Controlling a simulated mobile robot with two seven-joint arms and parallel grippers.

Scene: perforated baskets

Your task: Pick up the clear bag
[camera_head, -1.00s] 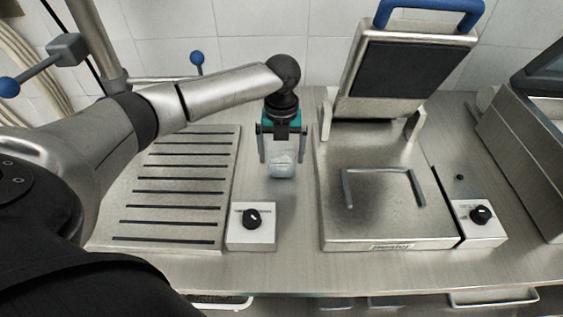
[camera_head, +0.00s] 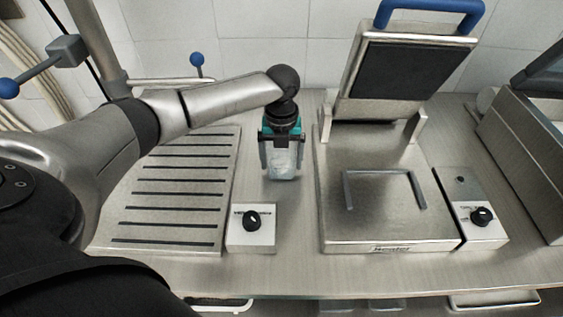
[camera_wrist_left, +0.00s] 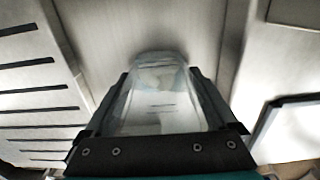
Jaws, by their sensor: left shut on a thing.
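The clear bag (camera_head: 283,160) is a small see-through pouch between the grill plate and the heater plate in the head view. It fills the space between the fingers in the left wrist view (camera_wrist_left: 158,95). My left gripper (camera_head: 281,172) points down over it and is shut on it, with one finger on each side. In the left wrist view the fingers (camera_wrist_left: 160,100) touch the bag's sides. Whether the bag's bottom touches the counter is hard to tell. My right gripper is not in view.
The slotted grill plate (camera_head: 180,190) lies to the left. The heater (camera_head: 380,215) with its raised lid (camera_head: 400,75) stands to the right. A knob box (camera_head: 252,228) sits in front. Counter (camera_head: 295,230) shows bare between the appliances. A tiled wall is behind.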

